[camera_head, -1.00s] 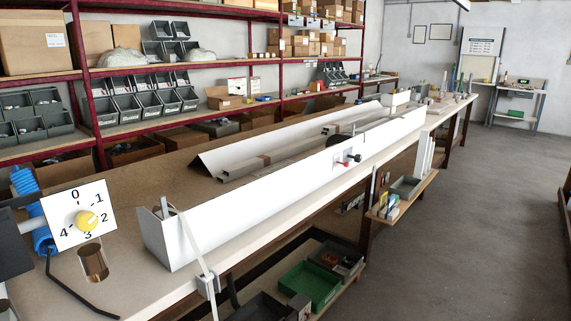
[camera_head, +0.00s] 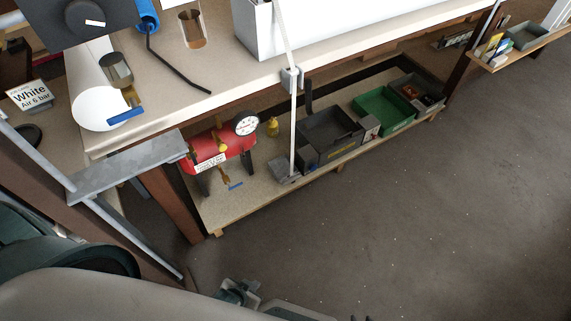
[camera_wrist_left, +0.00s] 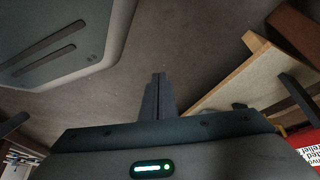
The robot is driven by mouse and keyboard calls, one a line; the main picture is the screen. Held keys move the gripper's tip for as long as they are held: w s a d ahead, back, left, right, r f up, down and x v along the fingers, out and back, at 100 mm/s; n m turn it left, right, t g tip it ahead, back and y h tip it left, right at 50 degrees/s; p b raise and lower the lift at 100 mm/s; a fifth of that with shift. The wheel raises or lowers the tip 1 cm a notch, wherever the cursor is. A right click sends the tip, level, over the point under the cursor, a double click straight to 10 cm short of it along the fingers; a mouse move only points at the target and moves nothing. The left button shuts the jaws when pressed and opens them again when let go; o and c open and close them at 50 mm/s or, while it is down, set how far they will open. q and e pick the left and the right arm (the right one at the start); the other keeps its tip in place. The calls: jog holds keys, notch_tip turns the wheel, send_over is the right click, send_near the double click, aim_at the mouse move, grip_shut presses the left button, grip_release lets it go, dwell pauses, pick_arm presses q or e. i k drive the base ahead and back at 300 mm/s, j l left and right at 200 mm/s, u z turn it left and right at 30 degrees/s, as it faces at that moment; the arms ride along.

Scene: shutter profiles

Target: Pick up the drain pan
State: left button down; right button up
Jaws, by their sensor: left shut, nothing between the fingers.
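I cannot single out the drain pan for certain. An open black tray (camera_head: 330,150) and a green tray (camera_head: 384,108) sit on the lower shelf under the bench. My left gripper (camera_wrist_left: 158,80) is shut and empty in the left wrist view, its fingers over bare floor beside the shelf board. In the head view, dark gripper parts (camera_head: 238,291) show low in the picture, in front of the shelf and apart from it. My right gripper's fingers cannot be made out.
A red air tank (camera_head: 208,152) with a gauge (camera_head: 246,123) stands on the lower shelf's left part. The bench top (camera_head: 190,70) overhangs the shelf. Floor (camera_head: 430,220) to the right is clear.

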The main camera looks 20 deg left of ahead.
aim_at(280, 167)
jog(key=i+l+u, duration=0.25)
jog(key=i+l, duration=0.25)
jog(key=i, duration=0.2)
jog(key=i+l+u, duration=0.25)
jog(key=i+l, duration=0.35)
